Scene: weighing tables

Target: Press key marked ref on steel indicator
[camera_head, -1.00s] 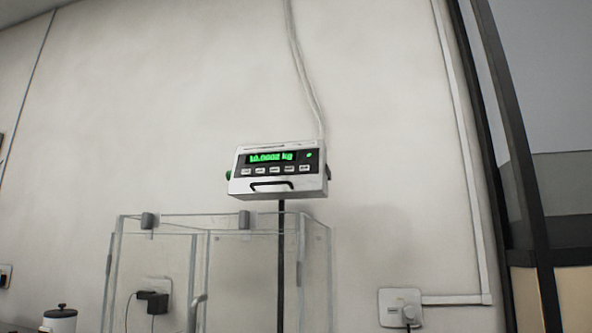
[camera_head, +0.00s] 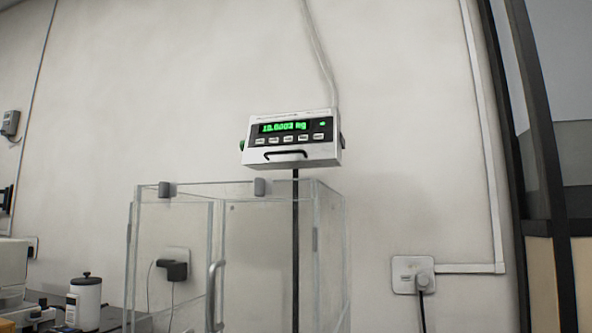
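The steel indicator (camera_head: 291,138) is a pale box on a thin dark pole (camera_head: 295,250), near the middle of the head view. Its lit green display (camera_head: 284,127) reads about 10.000 with a unit; the last characters are blurred. A row of several small pale keys (camera_head: 289,139) lies under the display. The key labels are too small to read, so I cannot tell which one is marked ref. A dark curved handle (camera_head: 286,155) is on its lower front. Neither of my grippers is in view.
A clear glass draft enclosure (camera_head: 240,250) with a handle (camera_head: 214,290) stands below and in front of the indicator. A white lidded pot (camera_head: 86,300) and other equipment are at lower left. A wall socket (camera_head: 411,274) is at right. A dark frame (camera_head: 540,150) borders the right side.

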